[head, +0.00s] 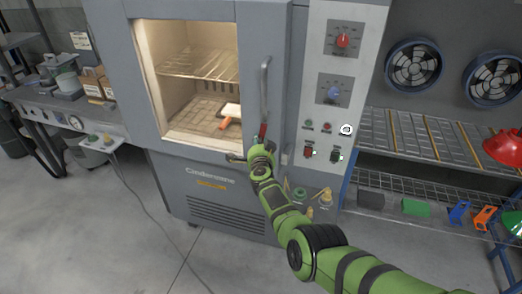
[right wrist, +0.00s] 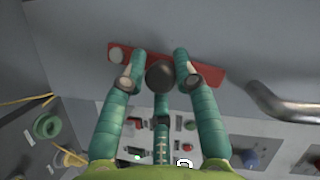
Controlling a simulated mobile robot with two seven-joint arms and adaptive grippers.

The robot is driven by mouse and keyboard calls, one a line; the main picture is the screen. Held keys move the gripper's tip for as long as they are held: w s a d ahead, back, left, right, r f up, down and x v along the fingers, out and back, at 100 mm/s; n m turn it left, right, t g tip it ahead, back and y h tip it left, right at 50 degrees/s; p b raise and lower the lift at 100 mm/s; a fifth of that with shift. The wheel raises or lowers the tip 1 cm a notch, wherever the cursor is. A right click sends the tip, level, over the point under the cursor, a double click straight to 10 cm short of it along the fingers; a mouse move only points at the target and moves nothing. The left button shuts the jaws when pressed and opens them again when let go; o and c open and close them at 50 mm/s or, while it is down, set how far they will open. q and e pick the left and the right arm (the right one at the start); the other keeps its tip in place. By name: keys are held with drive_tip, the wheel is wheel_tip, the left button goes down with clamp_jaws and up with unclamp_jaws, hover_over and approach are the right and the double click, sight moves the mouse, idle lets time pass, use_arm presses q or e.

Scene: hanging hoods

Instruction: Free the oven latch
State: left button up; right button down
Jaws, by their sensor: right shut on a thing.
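The grey oven (head: 207,185) stands in the middle of the head view, its lit chamber showing through the front window. The oven latch is a red bar (head: 262,132) below the vertical door handle (head: 265,88). In the right wrist view the red bar (right wrist: 213,74) lies across the grey surface, with a round dark knob (right wrist: 160,75) on it. My right gripper (head: 261,149) is at the latch. In the right wrist view its teal fingers (right wrist: 160,82) are shut on the knob from both sides. My left gripper is out of sight.
Inside the oven are wire racks (head: 200,64) and a pale object with an orange end (head: 231,112). A control panel (head: 338,60) with knobs and buttons is right of the door. Floor is clear at front left.

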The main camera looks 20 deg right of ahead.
drive_tip(key=shift+w+a+r+n, duration=0.15)
drive_tip(key=shift+w+r+n, duration=0.05)
drive_tip(key=shift+r+n, duration=0.1)
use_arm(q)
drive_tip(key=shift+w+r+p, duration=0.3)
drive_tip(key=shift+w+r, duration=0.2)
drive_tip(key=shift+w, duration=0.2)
use_arm(e)
drive_tip(key=shift+a+r, duration=0.1)
drive_tip(key=shift+a, duration=0.1)
drive_tip(key=c, duration=1.1)
unclamp_jaws()
drive_tip(key=shift+w, duration=0.1)
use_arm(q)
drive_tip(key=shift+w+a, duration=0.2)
use_arm(e)
drive_tip(key=shift+o, duration=0.2)
drive_tip(key=shift+w+a+g, duration=0.1)
drive_tip(key=shift+g, duration=0.2)
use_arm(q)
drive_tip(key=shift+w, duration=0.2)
use_arm(e)
drive_tip(key=shift+f, duration=0.35)
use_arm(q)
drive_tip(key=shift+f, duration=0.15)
use_arm(e)
drive_tip(key=shift+s+d, duration=0.2)
